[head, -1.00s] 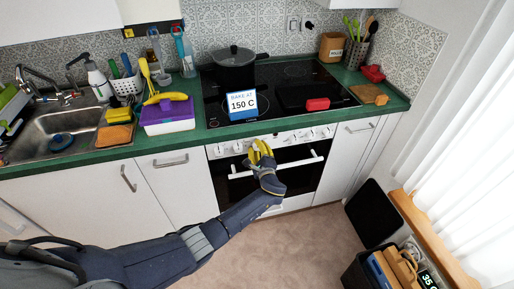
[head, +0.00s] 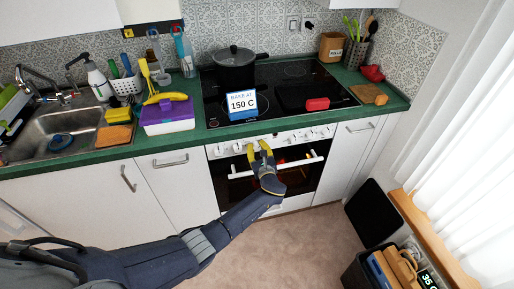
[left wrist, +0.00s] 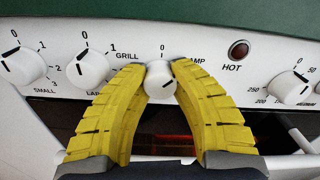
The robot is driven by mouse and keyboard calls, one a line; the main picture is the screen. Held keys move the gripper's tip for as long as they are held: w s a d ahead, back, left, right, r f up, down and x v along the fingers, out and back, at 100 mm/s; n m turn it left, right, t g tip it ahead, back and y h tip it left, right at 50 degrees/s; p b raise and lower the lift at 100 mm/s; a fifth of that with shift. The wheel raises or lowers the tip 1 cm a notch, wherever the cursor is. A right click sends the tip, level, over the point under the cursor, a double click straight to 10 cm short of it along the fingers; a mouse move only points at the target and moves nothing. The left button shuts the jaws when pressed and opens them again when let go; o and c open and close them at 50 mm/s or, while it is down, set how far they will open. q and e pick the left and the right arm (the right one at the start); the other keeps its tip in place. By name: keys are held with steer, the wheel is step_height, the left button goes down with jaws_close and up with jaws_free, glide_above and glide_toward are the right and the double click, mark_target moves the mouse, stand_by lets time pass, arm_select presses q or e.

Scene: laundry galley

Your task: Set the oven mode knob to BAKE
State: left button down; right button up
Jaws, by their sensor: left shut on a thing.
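The white oven mode knob (left wrist: 161,82) is in the middle of the left wrist view, with 0 above it, GRILL to its left and a partly covered LAMP label to its right. The BAKE label does not show, and I cannot read the knob's pointer. My left gripper (left wrist: 161,75) has its yellow fingers shut on the knob from both sides. In the head view my left gripper (head: 258,145) is at the oven's front panel (head: 300,137). My right gripper is not in view.
Other knobs flank it: a burner knob (left wrist: 88,70) close on the left and the temperature knob (left wrist: 291,87) on the right. The HOT lamp (left wrist: 239,49) is dark red. The oven handle (head: 300,165) runs below the panel. A "BAKE AT 150 C" card (head: 241,105) stands above.

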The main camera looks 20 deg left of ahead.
arm_select(q)
steer(key=m, duration=0.7)
steer(key=shift+w+r, duration=0.15)
steer(key=shift+r, duration=0.1)
steer(key=m, duration=0.6)
steer(key=shift+m, duration=0.4)
steer(key=m, duration=1)
steer(key=shift+m, duration=0.3)
steer(key=shift+d+m, duration=0.1)
steer(key=shift+m, duration=0.9)
steer(key=shift+f, duration=0.1)
steer(key=c, duration=1.4)
jaws_free()
steer(key=shift+d+f, duration=0.1)
steer(key=o, duration=0.4)
